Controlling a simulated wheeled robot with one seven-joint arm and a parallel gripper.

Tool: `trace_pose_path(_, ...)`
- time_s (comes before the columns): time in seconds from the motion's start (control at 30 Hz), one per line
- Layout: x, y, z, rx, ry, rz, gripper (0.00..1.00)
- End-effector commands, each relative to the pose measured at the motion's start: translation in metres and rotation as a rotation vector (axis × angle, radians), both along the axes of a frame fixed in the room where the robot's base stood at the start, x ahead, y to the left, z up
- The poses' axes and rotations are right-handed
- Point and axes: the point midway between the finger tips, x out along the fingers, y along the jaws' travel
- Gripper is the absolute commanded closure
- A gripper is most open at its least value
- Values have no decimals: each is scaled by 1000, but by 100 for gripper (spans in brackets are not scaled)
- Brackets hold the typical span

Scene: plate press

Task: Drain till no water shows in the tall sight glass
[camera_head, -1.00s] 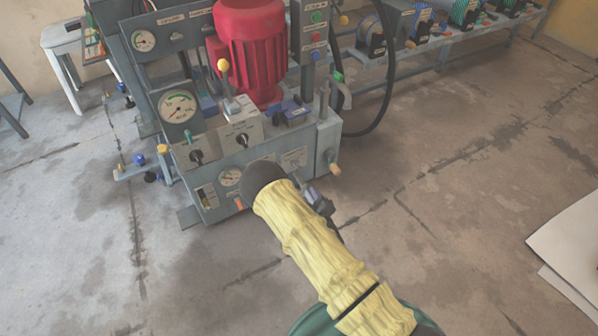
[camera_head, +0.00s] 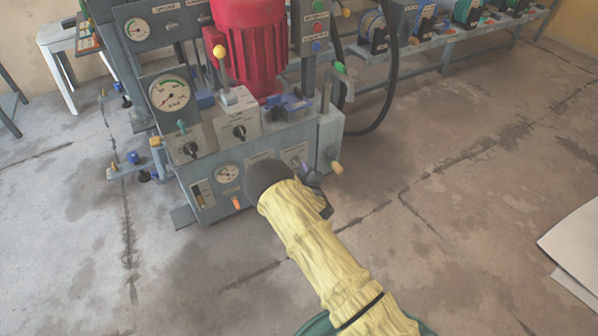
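A grey hydraulic press unit (camera_head: 222,173) stands on the floor. Low on its front left is a small upright window (camera_head: 204,193) that looks like a sight glass; any water level in it is too small to read. A small orange handle (camera_head: 236,203) sticks out low on the front, right of the window. Another orange-tan handle (camera_head: 336,167) is on the right end. My arm, in a yellow sleeve, reaches toward the unit's front right. My gripper (camera_head: 320,196) shows only as a dark part beside the wrist; its fingers are hidden or unclear.
A red motor (camera_head: 250,45) and several dials and levers top the unit. A low pipe with a blue knob (camera_head: 133,157) juts out at left. A black hose (camera_head: 388,90) loops at right. A bench (camera_head: 440,45) stands behind.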

Motion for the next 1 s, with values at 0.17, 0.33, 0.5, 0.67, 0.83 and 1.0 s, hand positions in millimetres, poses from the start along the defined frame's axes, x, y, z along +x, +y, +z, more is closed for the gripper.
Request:
trace_pose_path(0.17,26,8,-11,0,-1,2,66)
trace_pose_path(0.33,38,13,-12,0,-1,2,66)
trace_pose_path(0.5,39,13,-11,-1,0,1,66)
trace_pose_path(0.67,39,13,-11,-1,0,1,74)
trace_pose_path(0.83,39,13,-11,-1,0,1,100)
trace_pose_path(1.0,39,13,-11,1,2,1,100)
